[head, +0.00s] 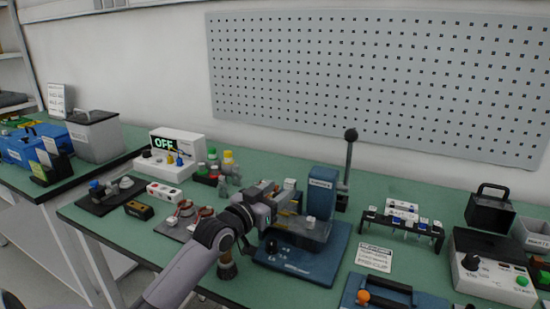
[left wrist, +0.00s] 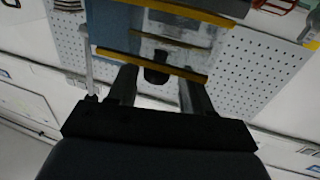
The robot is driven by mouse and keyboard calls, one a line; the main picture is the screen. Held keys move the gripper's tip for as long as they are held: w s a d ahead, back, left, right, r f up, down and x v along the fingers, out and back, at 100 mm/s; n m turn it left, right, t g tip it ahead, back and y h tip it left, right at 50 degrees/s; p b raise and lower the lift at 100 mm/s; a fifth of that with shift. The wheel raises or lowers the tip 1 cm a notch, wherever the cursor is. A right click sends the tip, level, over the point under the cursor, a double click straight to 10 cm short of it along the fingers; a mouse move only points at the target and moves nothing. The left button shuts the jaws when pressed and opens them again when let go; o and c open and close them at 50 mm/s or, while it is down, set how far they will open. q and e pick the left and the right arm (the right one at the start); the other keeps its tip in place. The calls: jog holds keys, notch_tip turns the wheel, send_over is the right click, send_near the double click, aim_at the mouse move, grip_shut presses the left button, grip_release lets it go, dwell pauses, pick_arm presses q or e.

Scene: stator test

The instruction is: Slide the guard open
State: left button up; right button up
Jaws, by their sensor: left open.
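A blue press-like fixture (head: 322,200) stands near the middle of the bench on a blue base plate (head: 305,265). In the left wrist view, a guard with yellow edge strips (left wrist: 152,65) crosses in front of my gripper. A short dark handle (left wrist: 157,76) on it shows between the two fingers. My left gripper (left wrist: 158,88) is open, a finger on each side of the handle; contact cannot be told. In the head view my left gripper (head: 275,207) is at the left side of the fixture, and my wrist hides part of the guard. My right gripper is not in view.
A lever with a black ball (head: 350,135) rises behind the fixture. A rack of small parts (head: 402,225) and a grey control box (head: 488,268) stand to the right. A white box reading OFF (head: 178,148) and small bottles are at left. A white label card (head: 374,257) lies right of the base.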

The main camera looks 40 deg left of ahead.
aim_at(275, 194)
pick_arm(q)
notch_tip(275, 194, up, 19)
jog(key=p, duration=0.2)
jog(key=shift+s+a, duration=0.1)
dwell(0.6)
